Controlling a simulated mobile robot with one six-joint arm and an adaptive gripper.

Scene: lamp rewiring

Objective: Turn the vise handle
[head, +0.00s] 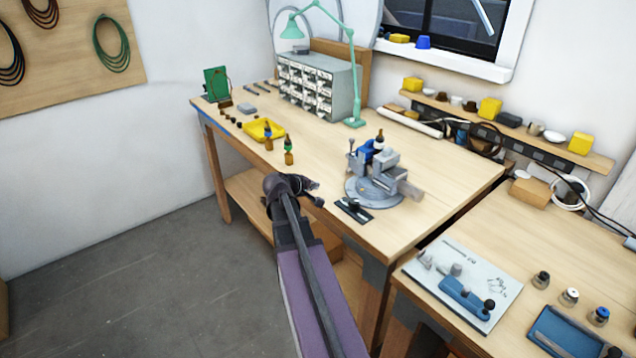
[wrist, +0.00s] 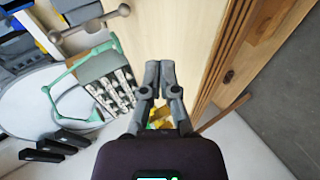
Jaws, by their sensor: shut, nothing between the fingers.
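The grey vise (head: 385,172) stands on its round base near the front edge of the wooden bench, with a blue part and a dark-tipped bottle-like piece at its top. The vise handle, a thin bar with round knobs (wrist: 92,23), shows at the upper left of the wrist view. In the wrist view the fingers (wrist: 160,66) are close together, empty, and away from the handle.
A small black plate (head: 353,211) lies in front of the vise. A yellow tray (head: 264,130) and small bottles (head: 289,158) are behind left. A green lamp (head: 352,90) and drawer cabinet (head: 318,88) stand at the back. Bench surface left of the vise is mostly clear.

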